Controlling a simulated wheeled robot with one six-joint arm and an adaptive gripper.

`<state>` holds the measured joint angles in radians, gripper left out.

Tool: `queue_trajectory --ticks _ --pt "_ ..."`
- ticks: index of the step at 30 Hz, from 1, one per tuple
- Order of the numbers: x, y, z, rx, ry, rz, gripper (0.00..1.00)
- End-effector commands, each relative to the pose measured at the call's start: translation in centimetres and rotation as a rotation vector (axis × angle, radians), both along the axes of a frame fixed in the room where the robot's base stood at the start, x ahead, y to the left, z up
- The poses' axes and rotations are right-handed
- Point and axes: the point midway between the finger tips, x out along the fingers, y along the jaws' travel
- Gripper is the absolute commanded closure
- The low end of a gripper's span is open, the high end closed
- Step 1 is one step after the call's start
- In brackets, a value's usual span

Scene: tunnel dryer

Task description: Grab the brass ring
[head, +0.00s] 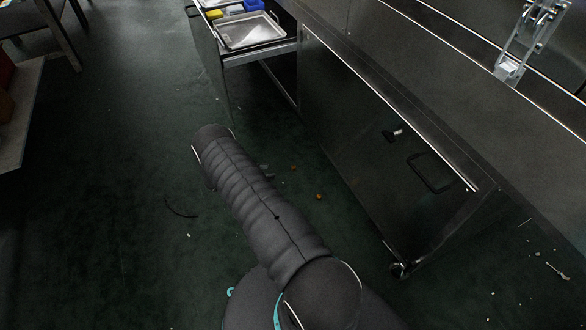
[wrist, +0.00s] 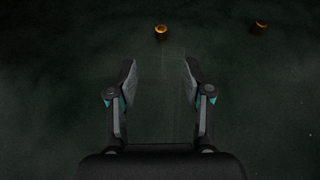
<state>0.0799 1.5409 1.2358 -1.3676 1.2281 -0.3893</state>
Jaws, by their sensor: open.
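Two small brass-coloured pieces lie on the dark green floor. In the wrist view, one brass piece (wrist: 160,33) is straight ahead of my gripper (wrist: 160,78), with a dark spot like a hole in its top. The other brass piece (wrist: 259,28) lies to the right, near the top edge. I cannot tell for sure which is the ring. My gripper is open and empty, its fingers apart and short of both pieces. In the head view, two small orange spots (head: 293,168) and (head: 318,196) lie right of my arm, which hides most of the gripper.
A steel cabinet (head: 370,120) stands on the right of the head view. An open drawer with a metal tray (head: 250,32) juts out at the top. Small debris (head: 556,271) lies at the lower right. The floor on the left is mostly clear.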

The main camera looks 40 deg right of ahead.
Motion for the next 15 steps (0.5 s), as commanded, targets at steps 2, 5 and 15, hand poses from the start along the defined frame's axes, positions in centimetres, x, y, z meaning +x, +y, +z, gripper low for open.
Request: queue_trajectory --ticks 2,5,15 --pt "-0.3 -1.4 -0.6 0.000 0.000 -0.003 0.50" --pt "-0.6 -3.1 -1.3 0.000 0.001 -0.004 0.50" --pt "-1.0 -6.7 -2.8 0.001 -0.002 -0.002 0.50"
